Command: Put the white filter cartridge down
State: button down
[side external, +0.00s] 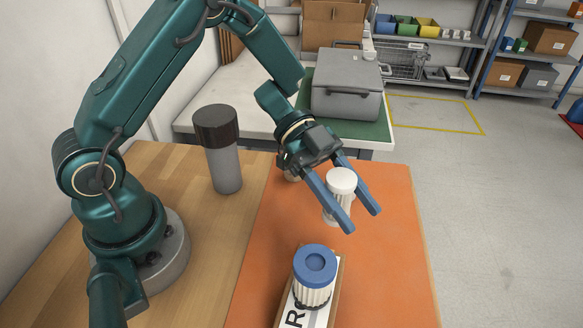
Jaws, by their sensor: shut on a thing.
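The white filter cartridge (341,184) is upright between the two blue fingers of my gripper (360,219), over the orange mat (385,265). It has a smooth round white top and a narrower body below. The near finger hides part of its body. I cannot tell whether its lower end touches the mat or hangs just above it. My gripper is shut on it, with the fingers pointing down and to the right.
A blue-capped pleated filter (315,265) stands nearer the camera on a wooden holder with a white label (297,312). A grey canister with a dark brown lid (223,160) stands left on the wooden table (215,240). The mat's right side is clear. A grey case (347,85) sits behind.

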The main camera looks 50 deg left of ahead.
jog(key=shift+x, duration=0.75)
jog(key=shift+f, duration=2.1)
jog(key=shift+f, duration=0.1)
jog(key=shift+c, duration=1.6)
grip_release()
jog(key=shift+f, duration=0.1)
